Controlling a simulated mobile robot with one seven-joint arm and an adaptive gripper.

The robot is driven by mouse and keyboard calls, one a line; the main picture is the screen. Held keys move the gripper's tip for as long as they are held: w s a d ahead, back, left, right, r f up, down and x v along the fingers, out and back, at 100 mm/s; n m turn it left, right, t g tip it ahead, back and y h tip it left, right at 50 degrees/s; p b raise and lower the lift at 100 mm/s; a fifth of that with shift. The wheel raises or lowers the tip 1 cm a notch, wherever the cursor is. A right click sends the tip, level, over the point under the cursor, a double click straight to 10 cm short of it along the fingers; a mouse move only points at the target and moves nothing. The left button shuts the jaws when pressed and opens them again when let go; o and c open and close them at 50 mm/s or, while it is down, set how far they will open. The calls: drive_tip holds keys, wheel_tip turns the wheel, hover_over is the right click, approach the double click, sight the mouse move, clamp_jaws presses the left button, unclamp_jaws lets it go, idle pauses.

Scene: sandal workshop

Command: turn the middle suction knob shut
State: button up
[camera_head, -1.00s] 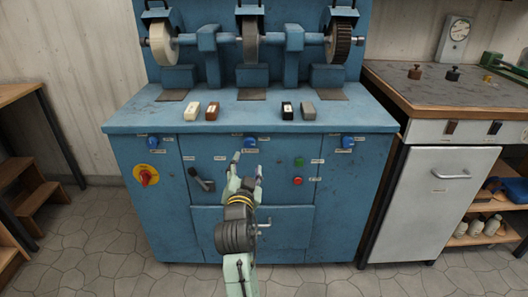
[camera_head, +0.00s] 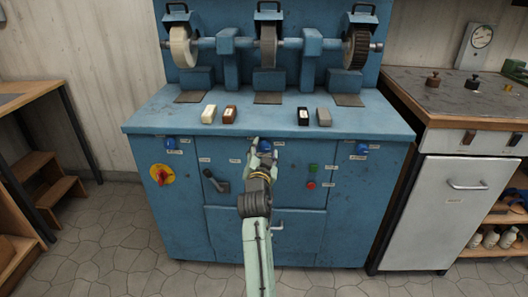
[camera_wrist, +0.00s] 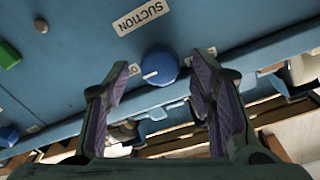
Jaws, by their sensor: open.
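The middle suction knob (camera_head: 265,146) is a round blue knob on the front of the blue machine, just under its top edge. In the wrist view the blue knob (camera_wrist: 160,68) has a pale pointer line and sits below an upside-down "SUCTION" label (camera_wrist: 142,16). My gripper (camera_head: 262,150) is raised in front of this knob and partly covers it in the head view. In the wrist view my gripper (camera_wrist: 158,85) is open, with the knob lying between the two purple-padded fingertips in the picture. I cannot tell whether either finger touches it.
Similar blue knobs sit at left (camera_head: 171,143) and right (camera_head: 361,148). Nearby are a lever (camera_head: 217,183), a red-yellow switch (camera_head: 161,175), a green button (camera_head: 313,168) and a red button (camera_head: 311,185). Several small blocks lie on the ledge. The floor in front is clear.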

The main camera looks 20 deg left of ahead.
drive_tip(key=shift+c, duration=0.5)
drive_tip(key=c, duration=1.1)
drive_tip(key=n, duration=0.4)
drive_tip(key=shift+n, duration=0.4)
drive_tip(key=n+p, duration=0.1)
drive_tip(key=n, duration=0.3)
drive_tip(key=shift+n, duration=0.4)
drive_tip(key=n+p, duration=0.2)
drive_tip(key=n, duration=0.3)
drive_tip(key=shift+y+p, duration=0.3)
drive_tip(key=shift+y, duration=0.1)
drive_tip(key=shift+f+n+p, duration=0.1)
drive_tip(key=shift+n+p, duration=0.6)
drive_tip(key=shift+n, duration=1.1)
drive_tip(key=shift+a, duration=0.1)
